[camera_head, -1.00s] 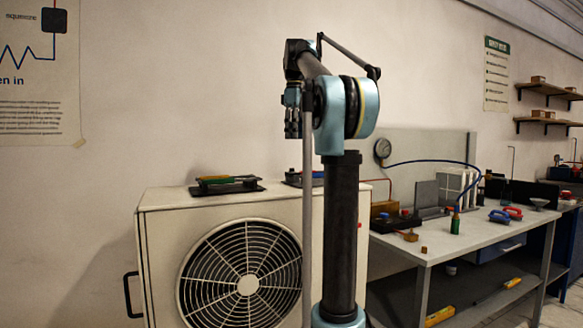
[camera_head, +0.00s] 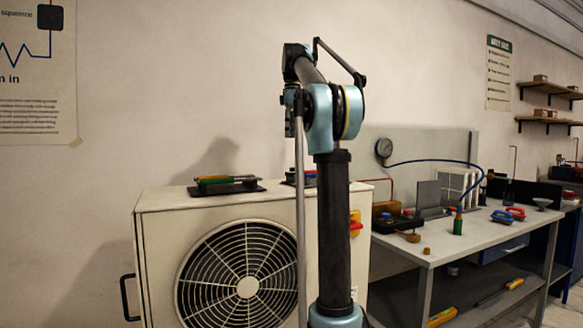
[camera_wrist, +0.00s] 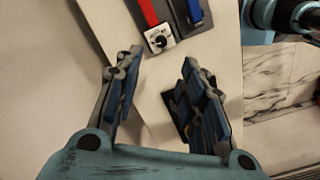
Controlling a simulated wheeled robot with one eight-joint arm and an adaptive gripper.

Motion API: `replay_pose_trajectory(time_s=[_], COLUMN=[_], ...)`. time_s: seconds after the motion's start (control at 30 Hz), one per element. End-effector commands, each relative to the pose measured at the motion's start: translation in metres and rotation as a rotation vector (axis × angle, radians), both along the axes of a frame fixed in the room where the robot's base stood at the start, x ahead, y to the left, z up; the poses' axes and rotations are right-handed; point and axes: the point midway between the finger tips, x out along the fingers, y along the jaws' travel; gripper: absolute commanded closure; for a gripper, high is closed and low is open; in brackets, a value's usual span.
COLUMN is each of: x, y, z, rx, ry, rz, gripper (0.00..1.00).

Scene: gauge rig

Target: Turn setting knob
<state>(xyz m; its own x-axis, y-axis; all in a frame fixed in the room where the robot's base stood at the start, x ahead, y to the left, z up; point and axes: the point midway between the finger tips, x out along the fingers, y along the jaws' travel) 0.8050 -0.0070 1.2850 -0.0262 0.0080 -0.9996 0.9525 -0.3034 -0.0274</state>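A black setting knob (camera_wrist: 157,40) on a small white square plate shows in the wrist view, near the top middle. In the head view the dark base with red and blue parts (camera_head: 308,178) lies on the white fan unit, partly hidden by my arm. The knob itself is too small to tell there.
The white fan unit (camera_head: 155,215) stands below my arm. A workbench (camera_head: 480,236) with a gauge (camera_head: 384,148) and small items stands at right.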

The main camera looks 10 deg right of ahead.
Motion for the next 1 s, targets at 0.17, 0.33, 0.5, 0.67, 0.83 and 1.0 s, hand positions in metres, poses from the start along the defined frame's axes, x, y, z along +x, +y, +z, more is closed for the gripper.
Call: replay_pose_trajectory(time_s=[0.17,0.33,0.5,0.67,0.83,1.0], x=[-0.001,-0.002,-0.002,-0.003,-0.003,-0.004], y=[0.0,0.001,0.001,0.001,0.001,0.001], z=[-0.027,-0.053,-0.081,-0.103,-0.119,-0.125], rx=[0.0,0.0,0.0,0.0,0.0,0.0], ry=[0.0,0.0,0.0,0.0,0.0,0.0], rz=[0.0,0.0,0.0,0.0,0.0,0.0], gripper=[0.63,0.63,0.63,0.63,0.63,0.63])
